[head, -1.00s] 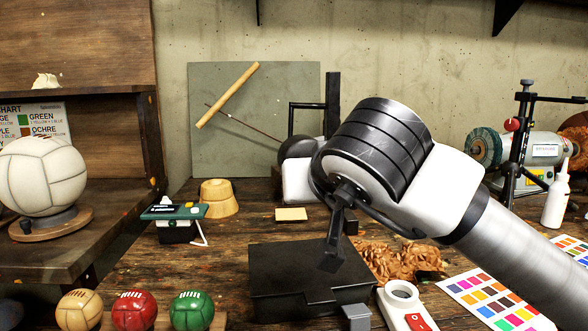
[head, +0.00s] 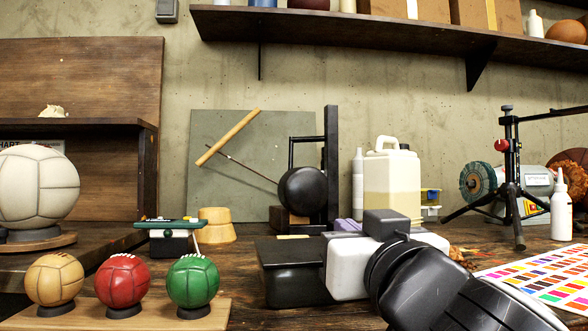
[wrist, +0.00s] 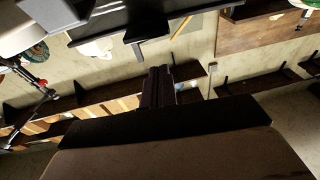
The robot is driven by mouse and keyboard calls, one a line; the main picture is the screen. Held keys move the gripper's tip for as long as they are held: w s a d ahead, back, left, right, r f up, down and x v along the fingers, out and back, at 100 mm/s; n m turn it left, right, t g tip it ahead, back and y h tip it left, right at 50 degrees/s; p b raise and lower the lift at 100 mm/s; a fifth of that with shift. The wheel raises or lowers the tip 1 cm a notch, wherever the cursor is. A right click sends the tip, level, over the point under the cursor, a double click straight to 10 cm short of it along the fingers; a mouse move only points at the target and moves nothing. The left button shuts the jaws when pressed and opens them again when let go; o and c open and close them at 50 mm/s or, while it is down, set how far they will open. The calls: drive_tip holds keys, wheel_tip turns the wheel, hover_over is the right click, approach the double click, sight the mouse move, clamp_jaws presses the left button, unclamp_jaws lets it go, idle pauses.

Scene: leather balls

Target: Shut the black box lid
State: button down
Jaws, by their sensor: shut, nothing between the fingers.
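The black box (head: 290,282) stands on the bench at lower centre in the head view. Its black lid (head: 285,250) looks to lie flat over the box, with no clear gap along the visible front edge. My arm covers the box's right end, so that side cannot be judged. My white hand is in front of the box's right end, low over the bench; its fingers are largely hidden in the head view. In the wrist view my gripper (wrist: 158,86) is shut and empty, pointing toward the back wall.
Three small balls, tan (head: 54,279), red (head: 122,281) and green (head: 193,281), stand left of the box. A black stand (head: 331,170), a jug (head: 391,180) and a tripod (head: 512,175) are behind. A colour chart (head: 545,275) lies at right.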

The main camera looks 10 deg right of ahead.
wheel_tip(320, 180, down, 2)
drive_tip(key=shift+s+f+t+b, duration=0.2)
drive_tip(key=shift+t+b, duration=0.3)
drive_tip(key=shift+b, duration=0.55)
drive_tip(key=f+b, duration=0.1)
drive_tip(key=b, duration=0.1)
drive_tip(key=shift+f+b, duration=0.3)
drive_tip(key=shift+f, duration=0.1)
drive_tip(key=shift+f, duration=0.1)
